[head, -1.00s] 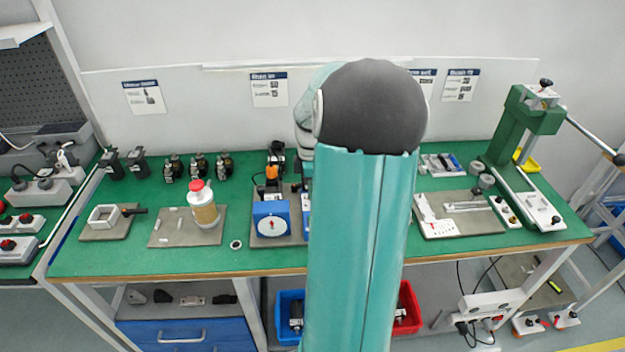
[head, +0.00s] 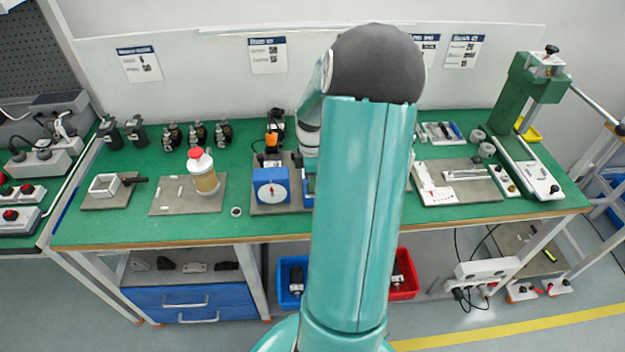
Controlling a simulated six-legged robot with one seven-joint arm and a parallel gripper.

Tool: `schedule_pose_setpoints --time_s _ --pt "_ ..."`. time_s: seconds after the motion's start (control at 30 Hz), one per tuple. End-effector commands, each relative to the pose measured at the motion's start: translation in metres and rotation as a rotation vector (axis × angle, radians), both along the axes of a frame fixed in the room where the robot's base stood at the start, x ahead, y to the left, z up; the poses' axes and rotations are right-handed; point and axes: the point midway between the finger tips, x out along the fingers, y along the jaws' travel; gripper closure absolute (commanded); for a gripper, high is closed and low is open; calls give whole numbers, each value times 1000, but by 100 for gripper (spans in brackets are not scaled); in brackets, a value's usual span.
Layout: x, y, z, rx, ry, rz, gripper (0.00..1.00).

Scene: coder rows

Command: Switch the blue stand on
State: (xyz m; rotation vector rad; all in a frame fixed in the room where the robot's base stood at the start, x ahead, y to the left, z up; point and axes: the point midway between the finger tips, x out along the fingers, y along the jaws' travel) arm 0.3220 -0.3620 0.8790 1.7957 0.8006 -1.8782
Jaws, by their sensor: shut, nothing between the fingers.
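A blue stand (head: 271,186) with a round white dial and a red mark on its front sits on a grey plate (head: 262,209) near the middle of the green bench. A black and orange upright part (head: 272,142) rises behind it. More blue shows at its right, partly covered by my teal arm. I cannot make out a switch on it or whether it is on. My arm stands upright in front of the bench, and my gripper is hidden from this view.
A green press (head: 528,95) stands at the right. Blue drawers (head: 190,300) and a red bin (head: 404,278) are below the bench.

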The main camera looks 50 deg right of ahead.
Motion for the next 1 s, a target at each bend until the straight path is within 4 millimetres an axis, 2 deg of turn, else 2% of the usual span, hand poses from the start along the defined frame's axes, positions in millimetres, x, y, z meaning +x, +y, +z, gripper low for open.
schedule_pose_setpoints --time_s 1.0 --pt "10 -11 2 3 1 1 100"
